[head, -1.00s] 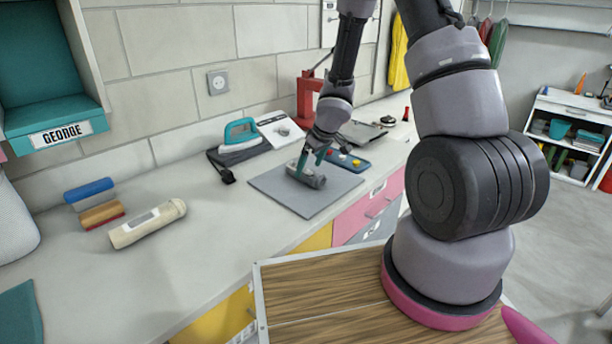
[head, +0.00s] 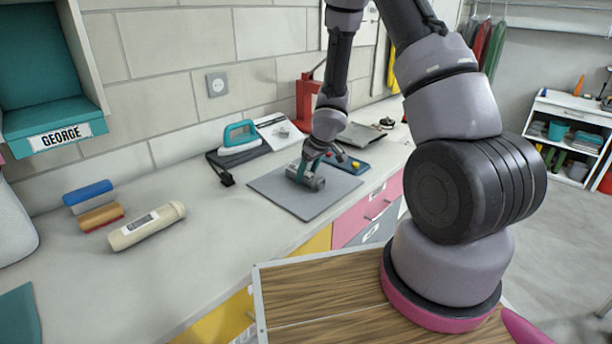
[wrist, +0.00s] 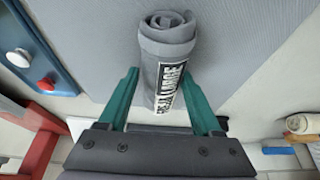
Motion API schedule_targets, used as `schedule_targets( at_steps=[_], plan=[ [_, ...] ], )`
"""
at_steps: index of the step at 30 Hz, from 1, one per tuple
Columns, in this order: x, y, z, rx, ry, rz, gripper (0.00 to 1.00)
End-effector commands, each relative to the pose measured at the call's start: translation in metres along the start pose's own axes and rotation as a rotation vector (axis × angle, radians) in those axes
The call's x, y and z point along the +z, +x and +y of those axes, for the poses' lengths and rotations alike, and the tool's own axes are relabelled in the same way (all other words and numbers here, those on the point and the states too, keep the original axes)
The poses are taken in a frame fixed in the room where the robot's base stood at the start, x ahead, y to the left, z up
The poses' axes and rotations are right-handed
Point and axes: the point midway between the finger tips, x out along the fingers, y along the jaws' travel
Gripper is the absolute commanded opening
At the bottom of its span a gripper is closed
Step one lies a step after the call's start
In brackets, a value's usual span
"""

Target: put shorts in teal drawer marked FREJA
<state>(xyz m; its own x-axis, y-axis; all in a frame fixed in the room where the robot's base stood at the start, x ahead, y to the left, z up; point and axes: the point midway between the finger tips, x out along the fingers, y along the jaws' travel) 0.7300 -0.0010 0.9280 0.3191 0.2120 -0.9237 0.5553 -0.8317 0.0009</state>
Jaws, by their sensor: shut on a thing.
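The shorts look like a grey rolled bundle (wrist: 166,55) with a white label in black print, partly blurred and hard to read. In the head view the grey roll (head: 311,181) is at the grey mat on the counter. My gripper (head: 303,170) is over the mat with its teal fingers on the roll. In the wrist view the two fingers of my gripper (wrist: 160,95) stand on either side of the roll's near part. A teal drawer (head: 75,114) at the upper left is marked GEORGE. No drawer marked FREJA is in view.
On the counter (head: 225,255) are a teal iron (head: 238,137), a beige cylinder (head: 146,226), blue and orange-red brushes (head: 88,191) and a red stand (head: 307,98). A blue board with knobs (head: 350,163) is close to my gripper. Pink drawers (head: 375,206) are below.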

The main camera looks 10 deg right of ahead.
Motion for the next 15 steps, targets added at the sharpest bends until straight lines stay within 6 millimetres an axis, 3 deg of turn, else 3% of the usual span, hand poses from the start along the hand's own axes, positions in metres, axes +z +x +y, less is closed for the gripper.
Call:
schedule_targets(
  at_steps=[15],
  plan=[
    [-0.011, -0.03, 0.0, -0.007, 0.007, -0.003, 0.0]
  ],
)
